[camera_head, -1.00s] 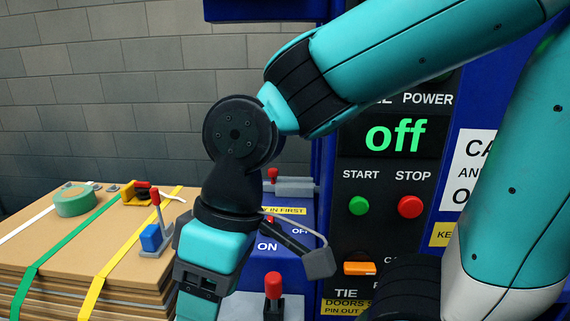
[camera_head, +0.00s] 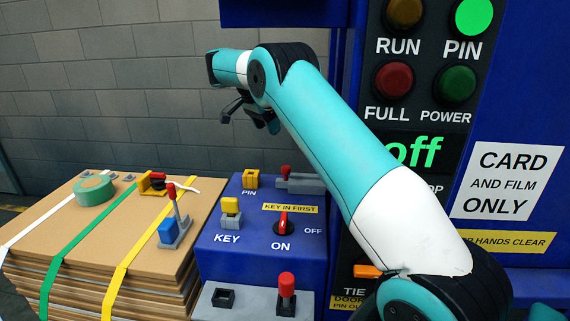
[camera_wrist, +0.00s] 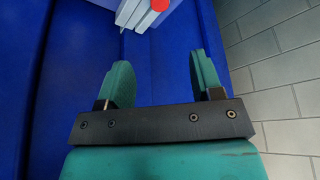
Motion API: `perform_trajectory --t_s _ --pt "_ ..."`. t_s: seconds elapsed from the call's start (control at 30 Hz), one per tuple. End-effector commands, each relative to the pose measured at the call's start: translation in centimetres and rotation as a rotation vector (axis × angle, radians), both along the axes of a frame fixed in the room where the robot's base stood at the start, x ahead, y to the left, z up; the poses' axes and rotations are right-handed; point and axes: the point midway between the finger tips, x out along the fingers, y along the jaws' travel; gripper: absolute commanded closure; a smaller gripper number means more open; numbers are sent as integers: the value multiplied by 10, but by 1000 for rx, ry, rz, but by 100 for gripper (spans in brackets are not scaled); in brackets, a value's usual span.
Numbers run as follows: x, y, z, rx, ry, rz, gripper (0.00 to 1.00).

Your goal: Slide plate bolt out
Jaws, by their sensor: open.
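A grey bolt housing (camera_head: 302,185) with a red knob (camera_head: 286,172) sits at the back of the blue panel, right of the PIN socket. I take it for the plate bolt, but no label on it shows. A grey housing with a red knob (camera_wrist: 160,4) also shows at the top edge of the wrist view, partly cut off. My gripper (camera_head: 250,118) is above and behind the panel, up and left of that bolt. In the wrist view my gripper (camera_wrist: 160,75) is open and empty, its fingers apart from the grey housing.
A second red-knobbed lever (camera_head: 286,294) stands on a grey block in front. The blue panel (camera_head: 255,258) carries a yellow key (camera_head: 231,209), a yellow pin (camera_head: 250,179) and a red switch (camera_head: 283,222) at ON. Strapped cardboard (camera_head: 100,235) lies left; the green PIN lamp (camera_head: 474,17) is lit.

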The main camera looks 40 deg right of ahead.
Motion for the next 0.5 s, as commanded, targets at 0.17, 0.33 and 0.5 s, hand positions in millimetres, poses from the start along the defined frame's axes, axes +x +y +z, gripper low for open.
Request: perform_trajectory --t_s 0.17,0.33,0.5 --pt "-1 -10 -19 -1 -5 -31 40" --pt "-2 -23 -52 -1 -2 -29 40" --pt "-3 -37 -85 0 -2 -27 40"
